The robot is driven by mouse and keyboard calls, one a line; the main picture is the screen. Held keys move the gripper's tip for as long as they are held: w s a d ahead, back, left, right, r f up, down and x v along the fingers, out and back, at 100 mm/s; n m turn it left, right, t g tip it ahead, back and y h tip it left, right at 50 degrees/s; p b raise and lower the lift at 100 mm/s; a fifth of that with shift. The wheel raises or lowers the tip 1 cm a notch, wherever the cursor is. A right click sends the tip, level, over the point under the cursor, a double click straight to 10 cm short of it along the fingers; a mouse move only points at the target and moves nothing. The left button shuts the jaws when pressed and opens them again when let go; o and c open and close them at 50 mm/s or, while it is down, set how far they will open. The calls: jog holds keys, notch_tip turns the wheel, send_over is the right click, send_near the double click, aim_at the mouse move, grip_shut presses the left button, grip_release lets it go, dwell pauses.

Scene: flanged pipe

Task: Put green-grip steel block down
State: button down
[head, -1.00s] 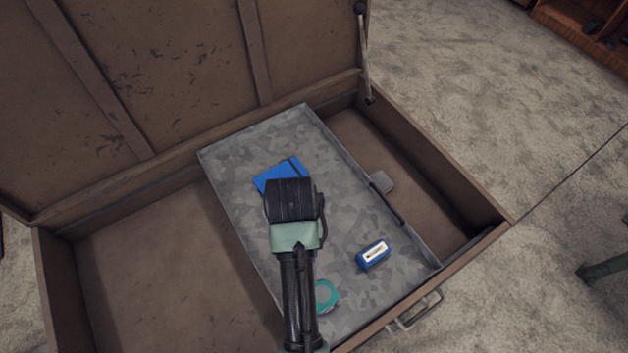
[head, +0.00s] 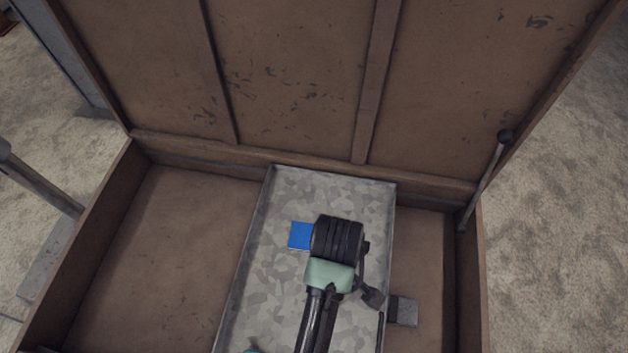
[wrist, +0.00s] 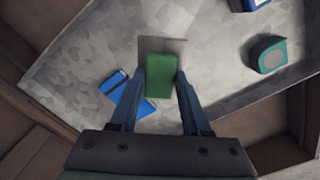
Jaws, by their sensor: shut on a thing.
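The green-grip steel block (wrist: 160,76) shows in the wrist view, with its green grip between my fingers and a grey steel plate at its far end. My gripper (wrist: 160,74) is shut on the green grip. In the head view my gripper (head: 338,240) is above the grey tray, beside the blue notebook; its own body hides its fingers and the block. I cannot tell whether the block touches the tray.
The patterned grey tray (head: 278,225) lies in an open brown chest (head: 180,230). A blue notebook (head: 300,235) is on the tray. The wrist view also shows a teal item (wrist: 267,55) and a blue item (wrist: 250,4). A grey piece (head: 403,311) sits right of the tray.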

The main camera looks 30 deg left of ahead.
jog(key=s+a+r+n+p, duration=0.1)
jog(key=s+a+n+p, duration=0.2)
jog(key=n, duration=0.5)
jog(key=f, duration=0.3)
jog(key=f+b, duration=0.1)
jog(key=f, duration=0.2)
jog(key=f+b, duration=0.1)
jog(key=f, duration=0.2)
jog(key=shift+s+f, duration=0.35)
jog(key=shift+s, duration=0.05)
jog(key=shift+f, duration=0.15)
jog(key=shift+c, duration=1.8)
grip_release()
notch_tip(320, 180, up, 12)
jog(key=p, duration=0.1)
